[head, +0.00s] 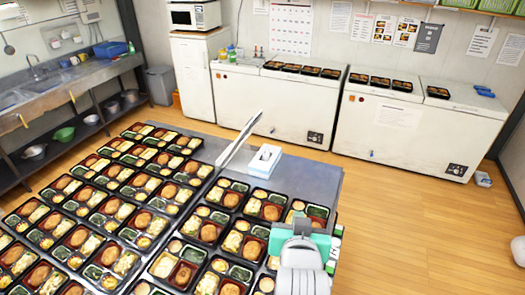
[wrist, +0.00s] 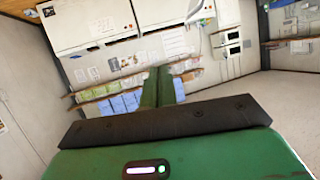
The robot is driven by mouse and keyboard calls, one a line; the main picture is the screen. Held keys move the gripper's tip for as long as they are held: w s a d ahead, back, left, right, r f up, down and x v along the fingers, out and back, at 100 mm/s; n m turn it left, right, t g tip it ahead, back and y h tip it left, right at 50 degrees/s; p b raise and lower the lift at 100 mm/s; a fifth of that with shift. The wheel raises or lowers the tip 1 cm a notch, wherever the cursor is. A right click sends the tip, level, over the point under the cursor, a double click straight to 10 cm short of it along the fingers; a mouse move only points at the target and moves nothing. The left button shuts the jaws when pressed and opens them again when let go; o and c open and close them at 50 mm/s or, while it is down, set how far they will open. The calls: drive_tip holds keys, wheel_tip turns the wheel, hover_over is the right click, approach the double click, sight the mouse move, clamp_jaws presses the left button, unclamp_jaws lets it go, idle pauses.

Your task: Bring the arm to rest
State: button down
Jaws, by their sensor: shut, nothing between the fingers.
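My gripper (wrist: 160,78) shows in the wrist view as two green fingers pressed together, with nothing between them. The fingers point out toward the wall and shelf rather than down at the trays. In the head view, part of my arm with a teal section (head: 318,243) is at the bottom right, over the near right end of the table; the fingertips cannot be made out there. The bento trays (head: 232,199) lie in rows on the table and are not held.
A metal table (head: 318,179) has a bare strip at its far right, with a white box (head: 265,160) on it. White freezers (head: 270,105) stand along the back wall with several trays on top. A sink counter (head: 72,85) is at left.

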drive_tip(key=s+a+r+t+p, duration=0.1)
drive_tip(key=s+a+r+t, duration=0.1)
drive_tip(key=r, duration=0.6)
drive_tip(key=s+a+r+t, duration=0.1)
drive_tip(key=r+t, duration=0.1)
drive_tip(key=r, duration=0.6)
drive_tip(key=s+a+r+n+t+y+p, duration=0.1)
drive_tip(key=s+a+r+t, duration=0.1)
drive_tip(key=s+r, duration=0.6)
drive_tip(key=s+a+r+n+t+y+p, duration=0.1)
drive_tip(key=s+a+r+t, duration=0.2)
drive_tip(key=r, duration=1.2)
drive_tip(key=s+t, duration=0.2)
drive_tip(key=s, duration=0.3)
drive_tip(key=shift+s+a+r+t+p, duration=0.15)
drive_tip(key=shift+s+t+p, duration=0.15)
